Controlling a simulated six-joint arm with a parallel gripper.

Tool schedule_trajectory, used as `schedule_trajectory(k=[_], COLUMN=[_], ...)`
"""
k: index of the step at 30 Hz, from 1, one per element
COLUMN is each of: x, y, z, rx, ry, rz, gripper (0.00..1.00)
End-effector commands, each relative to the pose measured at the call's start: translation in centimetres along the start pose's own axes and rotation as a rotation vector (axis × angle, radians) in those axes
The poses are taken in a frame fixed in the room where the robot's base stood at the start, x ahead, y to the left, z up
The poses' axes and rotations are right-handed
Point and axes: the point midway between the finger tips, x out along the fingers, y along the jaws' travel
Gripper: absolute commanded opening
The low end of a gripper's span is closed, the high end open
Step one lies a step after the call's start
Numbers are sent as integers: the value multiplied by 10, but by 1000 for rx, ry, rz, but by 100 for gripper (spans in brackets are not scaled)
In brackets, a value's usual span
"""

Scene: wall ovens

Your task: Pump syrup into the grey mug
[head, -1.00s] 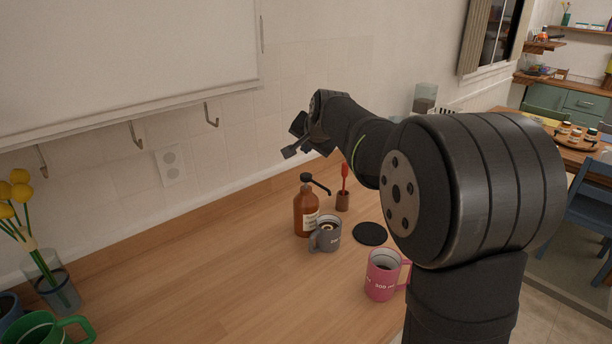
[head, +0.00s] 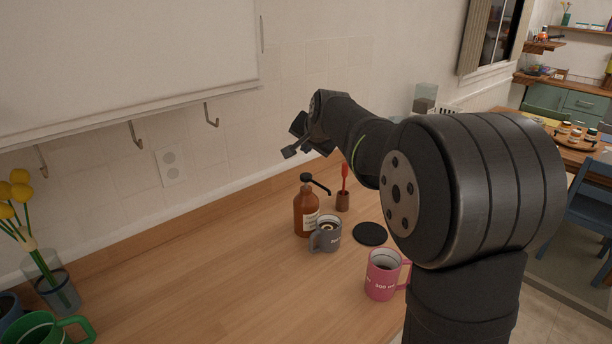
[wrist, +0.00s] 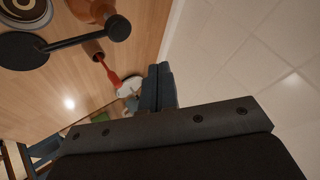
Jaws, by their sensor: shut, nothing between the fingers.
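The grey mug (head: 326,237) stands upright on the wooden counter with dark liquid inside, its handle to the left. The brown syrup bottle (head: 305,214) stands right behind it, with a black pump head (head: 307,177) whose spout points right, over the mug's side. My gripper (head: 287,154) is shut and empty, in the air above and to the left of the pump head, apart from it. In the wrist view, the shut fingers (wrist: 159,88) show at the middle, with the pump (wrist: 118,28) at upper left and part of the mug (wrist: 25,12) cut off in the corner.
A brown pot (head: 342,201) with a red utensil (head: 345,177) stands right of the bottle. A black coaster (head: 370,234) and a pink mug (head: 381,277) lie to the right. A green mug (head: 48,329) and a flower vase (head: 50,284) stand far left. The counter between is clear.

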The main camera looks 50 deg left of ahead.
Motion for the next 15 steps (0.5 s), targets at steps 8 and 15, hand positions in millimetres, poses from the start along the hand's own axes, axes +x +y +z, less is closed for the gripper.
schedule_trajectory(k=[8,15], x=[0,-6], y=[0,-5], z=[0,-5], rx=[0,-1], ry=[0,2], rz=[0,-2], gripper=[0,0])
